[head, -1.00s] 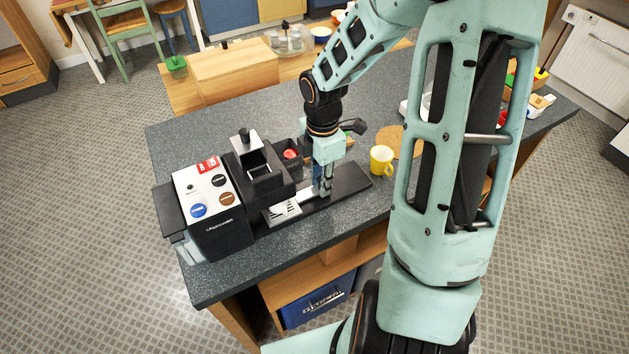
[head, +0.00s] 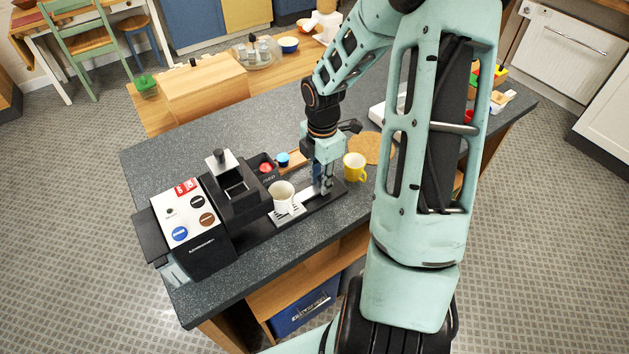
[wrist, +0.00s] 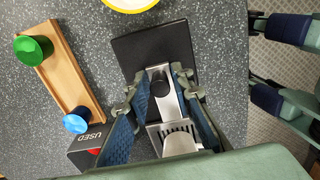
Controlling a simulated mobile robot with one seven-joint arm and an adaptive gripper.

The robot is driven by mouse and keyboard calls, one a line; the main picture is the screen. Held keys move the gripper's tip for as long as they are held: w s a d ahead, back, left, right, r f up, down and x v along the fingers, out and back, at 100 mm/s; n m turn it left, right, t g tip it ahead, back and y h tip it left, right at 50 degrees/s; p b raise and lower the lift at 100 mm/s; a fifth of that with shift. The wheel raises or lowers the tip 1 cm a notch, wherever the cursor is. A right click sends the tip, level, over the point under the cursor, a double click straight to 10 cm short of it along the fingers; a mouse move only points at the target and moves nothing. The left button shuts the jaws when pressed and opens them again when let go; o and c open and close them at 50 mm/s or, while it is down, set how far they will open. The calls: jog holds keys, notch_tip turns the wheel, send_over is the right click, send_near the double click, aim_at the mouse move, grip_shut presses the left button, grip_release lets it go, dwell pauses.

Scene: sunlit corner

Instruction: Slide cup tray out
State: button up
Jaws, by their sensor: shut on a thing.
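The cup tray (head: 287,217) is a pale slotted plate on a long black base (head: 318,205), pulled clear of the spout side of the black and white coffee machine (head: 190,232). A white cup (head: 283,200) stands upright on the tray. My gripper (head: 325,191) points down at the tray's right end. In the wrist view, my gripper (wrist: 160,82) has its blue-padded fingers shut on either side of the metal tray handle (wrist: 158,88). The slotted tray (wrist: 181,128) shows behind the handle, partly covered by my fingers and wrist.
A yellow cup (head: 354,167) stands just right of my gripper, near a round cork mat (head: 377,147). A dark box with a red capsule (head: 265,168) and a blue capsule (head: 282,159) sit behind the tray. A wooden holder (wrist: 68,72) carries a green capsule (wrist: 33,48). The counter's front edge is close.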

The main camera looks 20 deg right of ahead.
jog(key=shift+w+d+r, duration=0.1)
jog(key=shift+w+d, duration=0.05)
jog(key=shift+d, duration=0.2)
jog(key=o, duration=0.7)
jog(key=shift+d, duration=0.15)
jog(key=shift+c, duration=0.2)
notch_tip(320, 180, up, 3)
jog(key=p, duration=0.3)
jog(key=shift+f, duration=0.2)
jog(key=shift+r, duration=2.1)
jog(key=shift+b, duration=0.3)
